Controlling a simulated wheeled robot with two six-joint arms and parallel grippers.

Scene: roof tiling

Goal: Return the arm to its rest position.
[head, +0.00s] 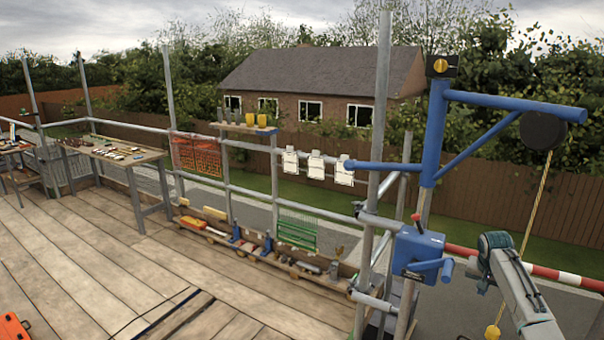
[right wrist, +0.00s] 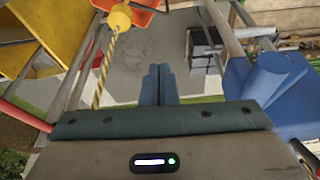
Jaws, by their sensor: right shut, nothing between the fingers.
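My right gripper (right wrist: 158,72) shows in the right wrist view with its two dark teal fingers side by side and touching, with nothing between them. It hangs in open air outside the scaffold, over grey paving. In the head view my right arm comes in at the lower right, next to the hoist; I cannot make out its fingertips there. My left arm and gripper are not in view.
A blue hoist (head: 417,250) stands on the scaffold beside my right arm. Its rope (head: 535,205) carries a yellow weight (head: 492,331), close to the gripper in the wrist view (right wrist: 120,18). A red-and-white rail (head: 545,272) runs behind. The deck (head: 110,265) is largely clear.

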